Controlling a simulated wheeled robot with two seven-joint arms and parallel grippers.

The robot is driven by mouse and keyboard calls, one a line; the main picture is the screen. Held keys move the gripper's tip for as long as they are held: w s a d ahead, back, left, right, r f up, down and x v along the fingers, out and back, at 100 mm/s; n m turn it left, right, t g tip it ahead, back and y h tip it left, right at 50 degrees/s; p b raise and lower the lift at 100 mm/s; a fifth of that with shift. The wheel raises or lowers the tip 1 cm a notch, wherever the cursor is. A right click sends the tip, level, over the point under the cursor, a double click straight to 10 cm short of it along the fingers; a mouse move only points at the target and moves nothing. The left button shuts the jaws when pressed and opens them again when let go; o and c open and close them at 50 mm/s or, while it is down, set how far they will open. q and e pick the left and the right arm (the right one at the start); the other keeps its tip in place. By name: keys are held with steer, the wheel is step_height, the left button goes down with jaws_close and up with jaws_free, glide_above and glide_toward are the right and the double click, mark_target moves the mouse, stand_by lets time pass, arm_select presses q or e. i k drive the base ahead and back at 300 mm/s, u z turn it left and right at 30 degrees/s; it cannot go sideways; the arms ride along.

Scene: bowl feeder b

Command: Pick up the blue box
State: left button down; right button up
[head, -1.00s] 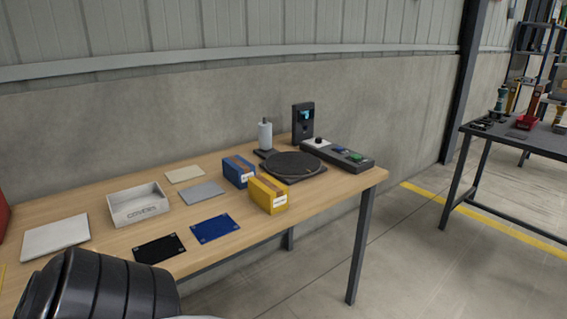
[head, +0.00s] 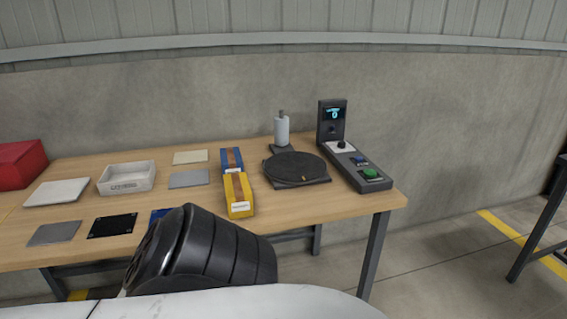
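The blue box (head: 231,158) stands on the wooden table, with a brown stripe along its top. A yellow box (head: 238,195) of similar form stands just in front of it and hides part of its near end. A black ribbed part of my arm (head: 205,250) crosses the lower middle, in front of the table's front edge, well short of the blue box. Neither gripper's fingers are in view.
A black turntable (head: 293,168) and a control panel (head: 357,165) stand right of the boxes. A white tray (head: 127,178), a red box (head: 20,164) and several flat plates lie left. My arm partly covers a blue plate (head: 160,215). Bare table lies behind the tray.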

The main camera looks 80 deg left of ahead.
mark_target(232, 161)
steer(key=u, duration=2.15)
